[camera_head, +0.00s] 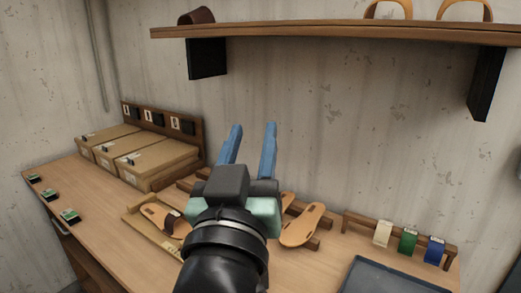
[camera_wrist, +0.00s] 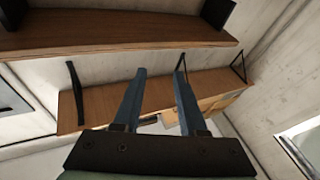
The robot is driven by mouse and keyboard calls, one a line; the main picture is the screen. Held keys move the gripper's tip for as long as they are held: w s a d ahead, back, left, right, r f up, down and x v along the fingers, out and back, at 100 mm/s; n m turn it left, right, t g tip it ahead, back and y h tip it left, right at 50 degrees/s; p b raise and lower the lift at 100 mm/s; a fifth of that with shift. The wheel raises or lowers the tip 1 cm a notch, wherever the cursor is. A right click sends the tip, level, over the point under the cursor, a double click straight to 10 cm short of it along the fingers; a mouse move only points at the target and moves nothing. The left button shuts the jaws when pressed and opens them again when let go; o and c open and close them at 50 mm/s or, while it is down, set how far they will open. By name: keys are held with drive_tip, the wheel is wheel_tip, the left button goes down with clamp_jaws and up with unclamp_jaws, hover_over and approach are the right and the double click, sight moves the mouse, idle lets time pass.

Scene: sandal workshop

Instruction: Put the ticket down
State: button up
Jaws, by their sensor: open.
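My gripper (camera_head: 253,126) is raised above the workbench, its two blue fingers apart with nothing between them. It also shows open and empty in the wrist view (camera_wrist: 161,73). No ticket is held. I cannot tell which thing is the ticket. Three small dark pieces with green on top, one of them a near piece (camera_head: 69,216), lie along the bench's left edge. A white piece (camera_head: 383,234), a green piece (camera_head: 408,241) and a blue piece (camera_head: 434,250) hang at a low wooden rack on the right. My arm hides part of the bench middle.
The wooden workbench (camera_head: 85,205) carries three cardboard boxes (camera_head: 158,160) at the back left. A sandal (camera_head: 156,214) lies on a wooden board, and a tan sole (camera_head: 300,227) rests on rails. A dark tray (camera_head: 385,278) is at front right. A wall shelf (camera_head: 335,33) overhangs the back.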

drive_tip(key=s+d+r+t+y, duration=0.1)
drive_tip(key=s+r+t+y, duration=0.1)
drive_tip(key=s+r+t, duration=0.4)
drive_tip(key=s+r, duration=0.5)
drive_tip(key=r, duration=0.4)
drive_tip(key=shift+y, duration=0.3)
drive_tip(key=shift+s+r, duration=0.1)
